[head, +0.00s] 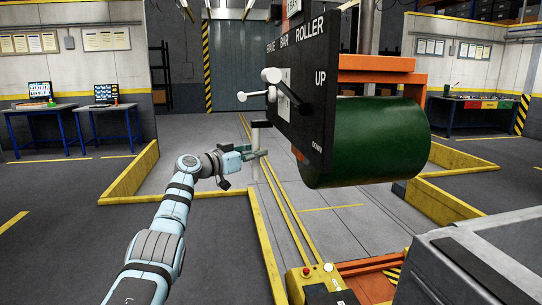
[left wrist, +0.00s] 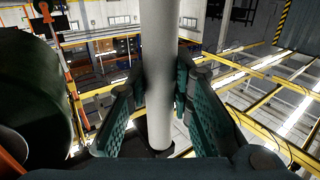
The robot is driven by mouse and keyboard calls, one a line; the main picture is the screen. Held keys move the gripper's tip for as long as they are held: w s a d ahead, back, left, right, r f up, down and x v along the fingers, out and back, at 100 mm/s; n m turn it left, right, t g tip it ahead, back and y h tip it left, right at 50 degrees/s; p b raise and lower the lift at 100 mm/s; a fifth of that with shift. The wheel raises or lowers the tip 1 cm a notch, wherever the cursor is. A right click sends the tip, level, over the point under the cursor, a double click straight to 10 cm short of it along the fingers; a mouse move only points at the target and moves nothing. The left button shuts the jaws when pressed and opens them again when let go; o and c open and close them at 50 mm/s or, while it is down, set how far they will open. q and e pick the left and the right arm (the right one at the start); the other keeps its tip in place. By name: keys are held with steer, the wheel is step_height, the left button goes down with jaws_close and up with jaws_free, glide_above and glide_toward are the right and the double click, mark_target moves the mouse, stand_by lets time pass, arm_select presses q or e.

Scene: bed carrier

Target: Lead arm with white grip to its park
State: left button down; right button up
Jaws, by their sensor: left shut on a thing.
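The white grip (head: 255,167) is a pale upright cylinder beside the black control panel (head: 308,95), below its left edge. A dark piece (head: 261,124) sits at its top and reaches toward the panel. My left gripper (head: 262,154) is shut on the grip. In the left wrist view the grip (left wrist: 160,60) runs between the two green finger pads, with a dark disc at its lower end. How the arm joins the panel is hidden. My right gripper is not in view.
A green roller (head: 366,141) hangs in an orange frame (head: 376,64) right of the panel. White-knobbed levers (head: 272,76) stick out from the panel above my gripper. Low yellow barriers (head: 130,180) edge the floor. A yellow button box (head: 318,285) stands at the bottom.

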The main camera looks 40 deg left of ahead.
arm_select(q)
steer(key=shift+a+r, duration=0.15)
steer(key=shift+r, duration=0.15)
steer(key=shift+w+a, duration=0.1)
steer(key=shift+a, duration=0.05)
steer(key=shift+r, duration=0.1)
steer(key=c, duration=1.8)
jaws_free()
steer(key=shift+c, duration=0.2)
steer(key=o, duration=0.4)
steer(key=shift+w, duration=0.1)
steer(key=shift+c, duration=0.2)
steer(key=shift+o, duration=0.3)
steer(key=shift+w+f, duration=0.1)
steer(key=shift+f, duration=0.15)
steer(key=shift+a, duration=0.1)
steer(key=shift+s, duration=0.3)
steer(key=s, duration=0.6)
steer(key=shift+s+a, duration=0.35)
steer(key=shift+s, duration=0.05)
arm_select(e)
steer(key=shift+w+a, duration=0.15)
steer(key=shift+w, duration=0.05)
